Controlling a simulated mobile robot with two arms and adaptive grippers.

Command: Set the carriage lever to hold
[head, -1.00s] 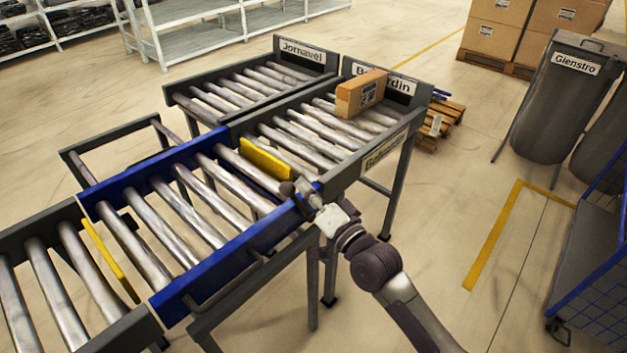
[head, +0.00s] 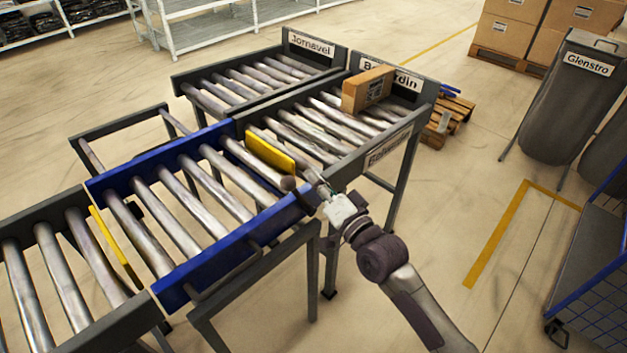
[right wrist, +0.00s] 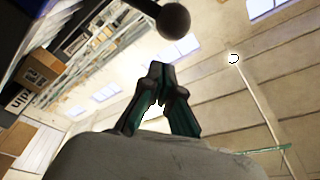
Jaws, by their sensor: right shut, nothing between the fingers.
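The carriage (head: 220,259) is a blue-framed roller section between conveyor lanes, with a yellow plate (head: 270,151) at its far end and another yellow plate (head: 116,247) at its near end. The lever's dark ball knob (head: 289,184) shows at the carriage's right end. In the right wrist view the knob (right wrist: 174,20) is a dark round ball just beyond the fingertips, with a visible gap. My right gripper (head: 318,188) is shut and empty, just right of the knob; its closed fingers also show in the right wrist view (right wrist: 157,70). My left gripper is out of view.
A cardboard box (head: 367,89) rests on the Balardin lane's rollers. The Jornavel lane (head: 250,85) lies beside it. Dark legs stand under the conveyor. A blue cart (head: 590,260) and a Glenstro bin (head: 568,95) stand right, with open floor between.

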